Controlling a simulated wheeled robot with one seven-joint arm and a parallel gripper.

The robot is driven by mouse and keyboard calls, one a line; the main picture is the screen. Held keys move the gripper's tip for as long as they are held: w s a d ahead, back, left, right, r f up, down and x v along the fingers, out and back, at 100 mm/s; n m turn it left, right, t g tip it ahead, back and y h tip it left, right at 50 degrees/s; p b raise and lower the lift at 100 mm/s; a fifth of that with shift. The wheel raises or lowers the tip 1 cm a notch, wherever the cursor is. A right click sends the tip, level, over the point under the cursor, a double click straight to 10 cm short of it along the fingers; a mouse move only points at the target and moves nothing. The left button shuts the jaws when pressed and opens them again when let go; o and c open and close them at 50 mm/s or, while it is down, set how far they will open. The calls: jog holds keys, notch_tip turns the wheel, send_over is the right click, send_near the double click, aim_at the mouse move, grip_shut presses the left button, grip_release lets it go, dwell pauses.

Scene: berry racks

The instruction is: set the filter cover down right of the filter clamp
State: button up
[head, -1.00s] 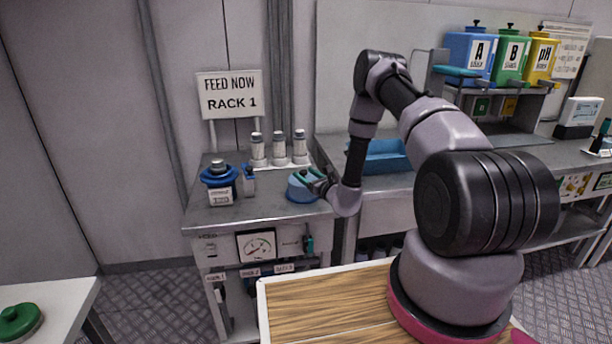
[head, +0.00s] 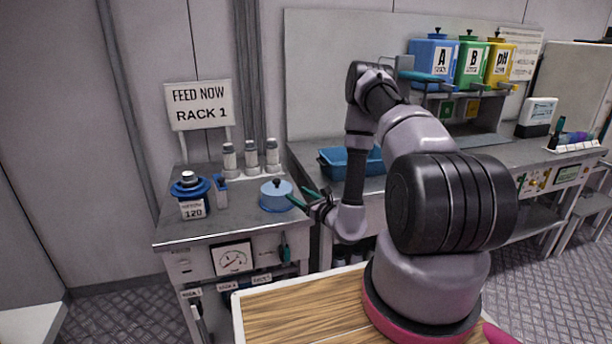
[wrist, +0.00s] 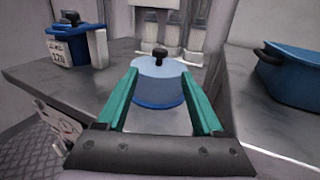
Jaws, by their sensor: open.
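The filter cover (head: 276,195) is a light-blue round lid with a darker blue rim and a black knob. It sits flat on the grey cabinet top, right of the upright blue-and-white filter clamp (head: 221,190), with a gap between them. In the wrist view the cover (wrist: 158,84) stands ahead, and the clamp (wrist: 97,48) is at the upper left. My gripper (head: 299,196) is open at the cover's right. Its teal fingers point at the cover, which shows between and beyond their tips (wrist: 160,75). Exact finger clearance is hard to tell.
A blue-collared filter housing (head: 190,188) labelled 120 stands left of the clamp. Several white-capped bottles (head: 251,157) stand behind the cover. A blue bin (head: 338,163) is on the counter to the right. The cabinet's front left is bare.

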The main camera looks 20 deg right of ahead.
jog(key=s+a+r+n+g+y, duration=0.2)
jog(key=a+r+n+g+y, duration=0.3)
jog(key=r, duration=0.6)
jog(key=s+a+r+n+g+y, duration=0.25)
jog(key=a+r+n+y, duration=0.35)
jog(key=r, duration=0.5)
jog(key=s+a+r+n+g+h, duration=0.3)
jog(key=s+r+n+g, duration=0.6)
jog(key=s+r, duration=0.15)
jog(key=s+d+r+n+t+h, duration=0.7)
jog(key=s+d+r+h, duration=0.3)
jog(key=s+d+h, duration=0.3)
jog(key=shift+s+d+r, duration=0.35)
jog(key=shift+s+d, duration=0.35)
jog(key=shift+s, duration=0.05)
